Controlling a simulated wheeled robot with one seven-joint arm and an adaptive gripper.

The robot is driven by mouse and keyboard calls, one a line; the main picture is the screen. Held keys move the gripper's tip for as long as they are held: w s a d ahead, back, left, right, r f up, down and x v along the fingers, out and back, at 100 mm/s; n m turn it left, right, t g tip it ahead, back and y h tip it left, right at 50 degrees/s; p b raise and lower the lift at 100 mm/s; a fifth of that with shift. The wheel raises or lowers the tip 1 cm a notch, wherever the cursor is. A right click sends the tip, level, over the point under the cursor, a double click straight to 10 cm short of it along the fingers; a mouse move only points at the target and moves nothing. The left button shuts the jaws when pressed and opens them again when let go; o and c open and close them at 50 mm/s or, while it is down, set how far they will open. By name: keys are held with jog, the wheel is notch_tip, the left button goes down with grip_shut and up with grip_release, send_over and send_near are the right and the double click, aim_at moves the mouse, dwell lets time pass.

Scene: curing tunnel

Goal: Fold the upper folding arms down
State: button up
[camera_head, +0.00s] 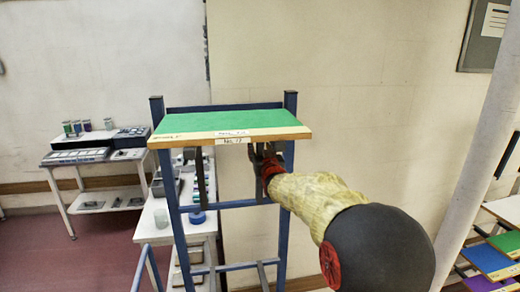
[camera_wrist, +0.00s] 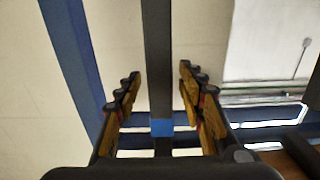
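A blue metal rack (camera_head: 171,200) stands in front of me. A green-topped board (camera_head: 230,121) with a pale front edge lies level across its upper part. One dark upper folding arm (camera_head: 202,178) hangs down under the board on the left. My gripper (camera_head: 262,158) is just under the board's right half, near the right post. In the wrist view a dark grey bar (camera_wrist: 158,60) with a blue band passes between my gripper's fingers (camera_wrist: 160,85). The fingers stand open with a gap on both sides of the bar. The right folding arm is largely hidden by my gripper in the head view.
White tables (camera_head: 150,233) with small jars and trays stand behind and left of the rack. A grey pipe (camera_head: 480,150) rises on the right, by a shelf of coloured boards (camera_head: 488,262). Lower bars (camera_head: 263,276) show near the rack's bottom.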

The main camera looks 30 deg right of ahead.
jog(key=shift+c, duration=1.1)
jog(key=c, duration=0.8)
